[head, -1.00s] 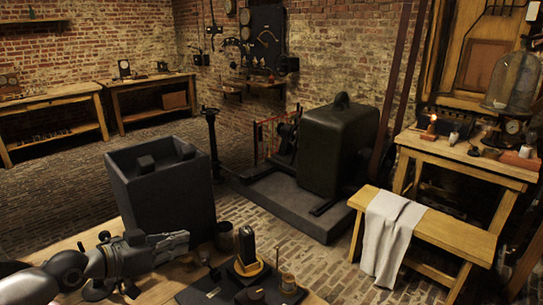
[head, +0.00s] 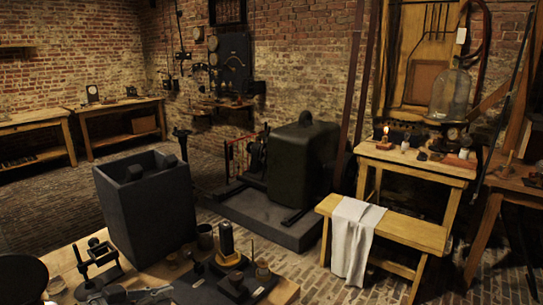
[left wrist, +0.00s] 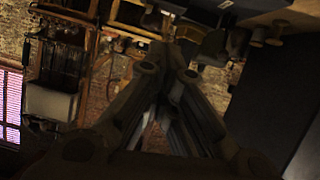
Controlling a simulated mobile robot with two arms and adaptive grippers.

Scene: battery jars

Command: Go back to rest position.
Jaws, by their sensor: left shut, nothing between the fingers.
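My left gripper shows in the left wrist view (left wrist: 170,80), its two fingers drawn together with nothing between them. In the head view, a grey shape low on the left, at the bottom edge over the near table, looks like its fingers (head: 150,292); most of the arm is out of the picture. My right gripper is in neither view.
The near table holds a dark stand (head: 97,258), a black upright piece with a yellow ring (head: 227,240) and small pots on a dark mat. A bench with white cloth (head: 352,240) is at right.

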